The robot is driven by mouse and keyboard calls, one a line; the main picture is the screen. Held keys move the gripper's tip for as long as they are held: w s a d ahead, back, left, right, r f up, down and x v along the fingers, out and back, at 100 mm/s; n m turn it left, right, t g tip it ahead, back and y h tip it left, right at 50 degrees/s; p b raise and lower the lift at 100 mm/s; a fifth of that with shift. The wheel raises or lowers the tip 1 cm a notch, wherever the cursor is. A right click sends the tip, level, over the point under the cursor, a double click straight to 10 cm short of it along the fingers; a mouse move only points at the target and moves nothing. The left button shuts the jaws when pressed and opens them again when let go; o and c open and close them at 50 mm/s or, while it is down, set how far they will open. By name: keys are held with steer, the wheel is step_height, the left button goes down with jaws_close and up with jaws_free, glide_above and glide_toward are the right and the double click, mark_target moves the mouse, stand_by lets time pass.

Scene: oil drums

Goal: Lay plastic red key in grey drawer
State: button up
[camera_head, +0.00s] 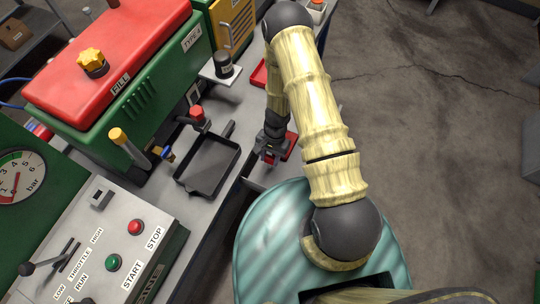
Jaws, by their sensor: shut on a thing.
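My gripper (270,153) is at the front edge of the grey bench, right of the black tray, pointing down. It is shut on the plastic red key, of which only small red parts show at the fingers; its shape is too small and covered to make out. A flat red piece (291,146) shows just right of the gripper; I cannot tell whether it belongs to the key. The grey drawer (252,186) seems to be the grey-edged opening at the bench front just below the gripper, partly hidden by my body.
A black tray (207,166) and a red-capped valve (197,115) are left of the gripper. A red tray (259,74) lies farther back, partly behind my arm. A control panel (105,240) stands at lower left. Open concrete floor (450,130) lies to the right.

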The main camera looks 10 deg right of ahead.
steer(key=shift+w+f+g+b, duration=0.15)
steer(key=shift+f+g+b, duration=0.15)
steer(key=shift+f+b, duration=1.2)
steer(key=shift+d+f+p, duration=0.1)
steer(key=shift+f+p, duration=0.3)
steer(key=shift+p, duration=0.1)
steer(key=o, duration=1)
steer(key=shift+o, duration=0.2)
steer(key=v, duration=1.7)
steer(key=shift+d, duration=0.25)
steer(key=shift+r, duration=0.2)
